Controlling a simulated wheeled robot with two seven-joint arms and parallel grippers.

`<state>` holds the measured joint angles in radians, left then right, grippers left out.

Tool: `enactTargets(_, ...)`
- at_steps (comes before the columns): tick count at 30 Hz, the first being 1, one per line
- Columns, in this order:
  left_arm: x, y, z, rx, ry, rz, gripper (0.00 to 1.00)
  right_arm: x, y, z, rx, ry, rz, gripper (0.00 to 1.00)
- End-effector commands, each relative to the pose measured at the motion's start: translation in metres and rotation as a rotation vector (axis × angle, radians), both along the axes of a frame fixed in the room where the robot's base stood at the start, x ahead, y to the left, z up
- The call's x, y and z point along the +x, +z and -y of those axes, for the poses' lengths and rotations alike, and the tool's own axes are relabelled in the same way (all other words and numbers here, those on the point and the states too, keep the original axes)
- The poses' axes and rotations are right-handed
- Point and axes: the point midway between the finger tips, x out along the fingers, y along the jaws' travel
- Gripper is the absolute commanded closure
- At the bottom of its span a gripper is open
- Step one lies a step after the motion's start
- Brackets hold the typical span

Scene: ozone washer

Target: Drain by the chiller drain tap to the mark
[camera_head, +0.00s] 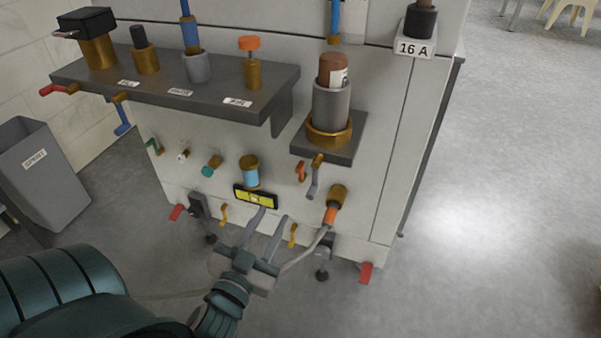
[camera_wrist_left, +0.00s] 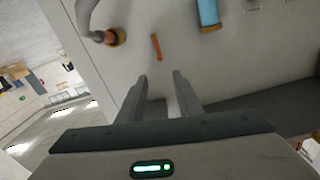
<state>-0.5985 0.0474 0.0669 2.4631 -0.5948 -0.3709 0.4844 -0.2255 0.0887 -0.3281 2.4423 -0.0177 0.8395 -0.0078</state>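My left gripper (camera_head: 273,215) is open and empty, low in front of the white cabinet's face. Its two fingers (camera_wrist_left: 159,80) stand apart in the left wrist view, with nothing between them. A blue sight cylinder with a brass cap (camera_head: 251,174) is just above it, and shows in the wrist view (camera_wrist_left: 208,12). Small taps with brass handles sit left (camera_head: 224,214) and right (camera_head: 293,235) of the gripper. A thin orange handle (camera_wrist_left: 155,47) lies beyond the fingertips. I cannot tell which tap is the chiller drain; no level mark is legible. My right gripper is not in view.
A yellow spirit level (camera_head: 256,196) is right by the fingers. A grey hose with an orange collar (camera_head: 331,214) hangs to the right. A dark shelf (camera_head: 190,88) and bracket (camera_head: 345,150) jut out above.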

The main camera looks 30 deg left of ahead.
Motion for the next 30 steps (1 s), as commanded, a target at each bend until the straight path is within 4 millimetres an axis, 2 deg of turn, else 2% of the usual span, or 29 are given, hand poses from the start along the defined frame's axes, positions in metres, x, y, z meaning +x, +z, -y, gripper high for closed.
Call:
enactTargets(5,0.003,0.0,-0.001,0.0,-0.001,0.0,0.68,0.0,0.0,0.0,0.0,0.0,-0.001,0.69)
enactTargets(11,0.017,0.0,-0.003,0.001,-0.002,0.003,0.68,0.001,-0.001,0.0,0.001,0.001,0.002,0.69)
enactTargets(17,0.041,-0.001,-0.009,0.002,-0.003,0.002,0.68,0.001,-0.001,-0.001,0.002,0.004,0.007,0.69)
enactTargets(30,0.108,-0.001,-0.025,0.003,-0.002,0.002,0.68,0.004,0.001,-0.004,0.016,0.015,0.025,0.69)
